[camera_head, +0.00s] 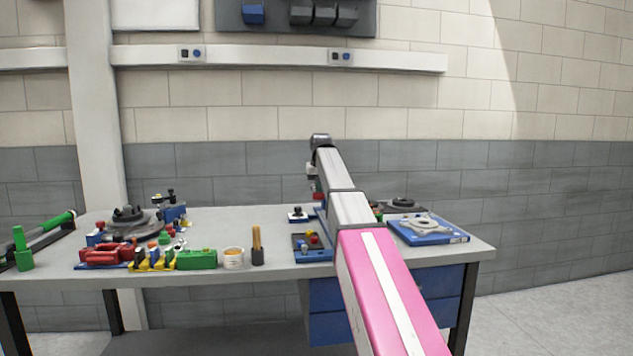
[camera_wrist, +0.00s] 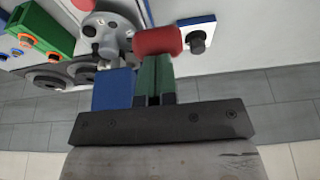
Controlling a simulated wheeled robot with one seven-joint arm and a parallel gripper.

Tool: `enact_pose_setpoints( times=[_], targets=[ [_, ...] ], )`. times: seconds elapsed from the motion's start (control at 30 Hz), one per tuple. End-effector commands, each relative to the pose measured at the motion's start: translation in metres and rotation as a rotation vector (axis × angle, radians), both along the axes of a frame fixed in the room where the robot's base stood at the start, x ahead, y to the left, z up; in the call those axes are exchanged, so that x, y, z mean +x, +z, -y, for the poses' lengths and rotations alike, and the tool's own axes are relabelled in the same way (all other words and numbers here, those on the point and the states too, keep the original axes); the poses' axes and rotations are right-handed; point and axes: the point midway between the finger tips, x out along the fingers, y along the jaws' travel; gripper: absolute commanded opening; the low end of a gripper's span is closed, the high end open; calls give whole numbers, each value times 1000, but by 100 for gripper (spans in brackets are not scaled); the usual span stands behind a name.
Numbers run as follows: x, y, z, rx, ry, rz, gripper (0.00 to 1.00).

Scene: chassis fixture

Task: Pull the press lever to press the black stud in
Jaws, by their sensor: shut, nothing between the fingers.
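In the wrist view my gripper (camera_wrist: 155,62) is shut, its dark green fingers side by side with nothing between them. A red rounded handle (camera_wrist: 157,40), which looks like the press lever's grip, lies right at the fingertips. I cannot tell whether they touch. A black stud-like part (camera_wrist: 197,43) stands on a small blue and white base (camera_wrist: 194,22) to the right of the handle. In the head view a similar small base (camera_head: 297,218) with a dark part on top sits left of my arm. My arm hides most of the press there.
In the wrist view a grey round fixture (camera_wrist: 105,35) and a blue block (camera_wrist: 113,90) lie left of the fingers. The bench (camera_head: 215,283) carries red, yellow and green fixtures on its left half. A blue tray (camera_head: 430,238) with a grey part lies right of my arm.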

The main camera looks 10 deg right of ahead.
Motion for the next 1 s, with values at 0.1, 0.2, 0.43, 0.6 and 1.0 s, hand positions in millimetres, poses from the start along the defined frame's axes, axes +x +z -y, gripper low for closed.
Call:
enact_pose_setpoints(
  times=[0.1,0.2,0.43,0.6,1.0],
  targets=[
    [2,-2,0,0,0,3,0],
    [2,-4,0,0,0,3,0],
    [3,-12,0,0,0,3,0],
    [4,-16,0,0,0,3,0],
    [3,-17,0,0,0,2,0]
  ],
)
